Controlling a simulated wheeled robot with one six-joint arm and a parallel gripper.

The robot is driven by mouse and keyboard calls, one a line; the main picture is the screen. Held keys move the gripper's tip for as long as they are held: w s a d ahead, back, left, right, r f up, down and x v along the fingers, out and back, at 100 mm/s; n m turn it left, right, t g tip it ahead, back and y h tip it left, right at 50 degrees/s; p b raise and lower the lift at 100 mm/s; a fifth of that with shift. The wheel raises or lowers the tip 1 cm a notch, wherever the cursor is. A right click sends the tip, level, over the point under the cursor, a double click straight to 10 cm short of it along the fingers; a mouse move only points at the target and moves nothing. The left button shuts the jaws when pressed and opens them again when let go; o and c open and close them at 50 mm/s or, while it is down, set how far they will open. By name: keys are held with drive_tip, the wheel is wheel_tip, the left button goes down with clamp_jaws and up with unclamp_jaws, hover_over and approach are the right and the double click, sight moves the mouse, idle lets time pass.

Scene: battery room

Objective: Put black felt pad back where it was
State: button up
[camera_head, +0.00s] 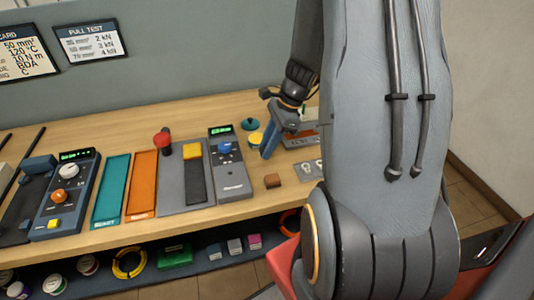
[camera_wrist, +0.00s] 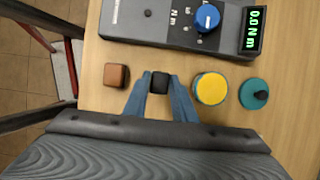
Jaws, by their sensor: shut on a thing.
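The black felt pad (camera_wrist: 159,82) is a small dark block between my fingertips in the wrist view. My gripper (camera_wrist: 160,84) has its two blue fingers closed on the pad's sides. The pad is over the bench top, between a brown block (camera_wrist: 116,75) and a round yellow-topped piece (camera_wrist: 211,88). I cannot tell whether it touches the wood. In the head view my gripper (camera_head: 268,148) is low over the bench, right of the tester with the blue knob (camera_head: 232,178); the pad cannot be made out there.
A teal round piece with a dark knob (camera_wrist: 254,94) is beside the yellow one. The tester with a lit display (camera_wrist: 180,35) lies just beyond the pad. Teal (camera_head: 111,190) and orange (camera_head: 141,187) trays stand further left. Bare wood shows around the brown block.

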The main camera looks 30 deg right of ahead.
drive_tip(key=shift+f, duration=1.75)
drive_tip(key=shift+f, duration=0.15)
drive_tip(key=o, duration=0.9)
drive_tip(key=shift+o, duration=0.2)
drive_tip(key=b+v, duration=0.2)
drive_tip(key=v, duration=0.9)
drive_tip(key=s+a+r+n+h, duration=0.1)
drive_tip(key=s+a+n+h, duration=0.1)
drive_tip(key=a+n, duration=0.7)
drive_tip(key=s+a+r+n+h, duration=0.1)
drive_tip(key=s+a+n, duration=0.3)
drive_tip(key=a+n, duration=0.4)
drive_tip(key=n+h, duration=0.1)
drive_tip(key=n, duration=0.3)
drive_tip(key=shift+s+a+t, duration=0.2)
drive_tip(key=shift+a+t, duration=0.1)
drive_tip(key=shift+a, duration=0.05)
